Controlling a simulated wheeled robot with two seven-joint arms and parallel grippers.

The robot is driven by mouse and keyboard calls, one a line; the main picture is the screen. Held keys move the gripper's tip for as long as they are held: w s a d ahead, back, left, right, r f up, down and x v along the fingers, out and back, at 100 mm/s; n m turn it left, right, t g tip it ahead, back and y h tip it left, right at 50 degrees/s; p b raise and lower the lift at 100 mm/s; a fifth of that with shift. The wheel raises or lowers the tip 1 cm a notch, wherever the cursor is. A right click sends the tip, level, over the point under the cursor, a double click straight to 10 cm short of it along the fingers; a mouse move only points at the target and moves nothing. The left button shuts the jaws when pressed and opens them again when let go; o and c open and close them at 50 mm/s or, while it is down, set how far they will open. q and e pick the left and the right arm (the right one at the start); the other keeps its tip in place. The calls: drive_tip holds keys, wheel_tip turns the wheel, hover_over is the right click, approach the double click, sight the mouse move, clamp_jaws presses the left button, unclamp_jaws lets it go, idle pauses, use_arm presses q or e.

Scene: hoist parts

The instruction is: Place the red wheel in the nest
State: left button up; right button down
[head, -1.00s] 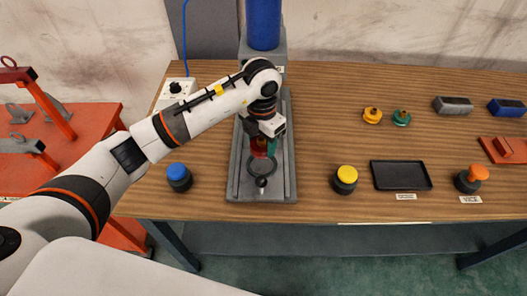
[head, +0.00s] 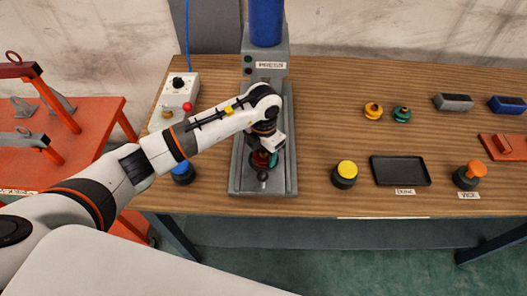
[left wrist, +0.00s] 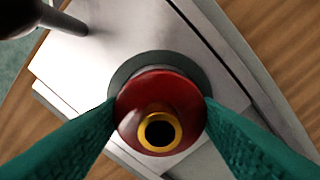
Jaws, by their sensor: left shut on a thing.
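The red wheel (left wrist: 145,98), with a brass-coloured hub around a dark hole, is between the green fingers of my left gripper (left wrist: 160,115) in the left wrist view. The gripper (head: 267,160) is shut on it, low over the press bed, where a bit of red wheel (head: 259,158) shows in the head view. The round grey nest (left wrist: 125,72) is directly below the wheel and mostly covered by it. I cannot tell whether the wheel touches the nest or is just above it. My right gripper is not in view.
The press (head: 270,68) stands behind the bed, with a small lever knob (head: 263,176) in front. A black tray (head: 400,185), yellow (head: 373,110) and green (head: 402,113) wheels lie right.

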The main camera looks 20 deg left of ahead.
use_arm(q)
drive_tip(key=shift+s+f+b, duration=0.3)
drive_tip(key=shift+s+f, duration=0.1)
drive_tip(key=shift+f, duration=0.15)
drive_tip(key=o, duration=1.4)
drive_tip(key=shift+a+f, duration=0.15)
drive_tip(key=shift+f, duration=0.05)
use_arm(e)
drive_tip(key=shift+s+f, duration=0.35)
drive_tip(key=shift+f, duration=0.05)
use_arm(q)
drive_tip(key=shift+r, duration=0.3)
drive_tip(key=shift+r+p, duration=0.4)
drive_tip(key=shift+p, duration=0.2)
wheel_tip(320, 180, up, 12)
drive_tip(key=b, duration=0.3)
drive_tip(key=shift+w+r, duration=0.15)
drive_tip(key=shift+w, duration=0.15)
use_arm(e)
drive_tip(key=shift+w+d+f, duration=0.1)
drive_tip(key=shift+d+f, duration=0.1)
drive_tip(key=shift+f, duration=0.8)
use_arm(q)
drive_tip(key=shift+d, duration=0.2)
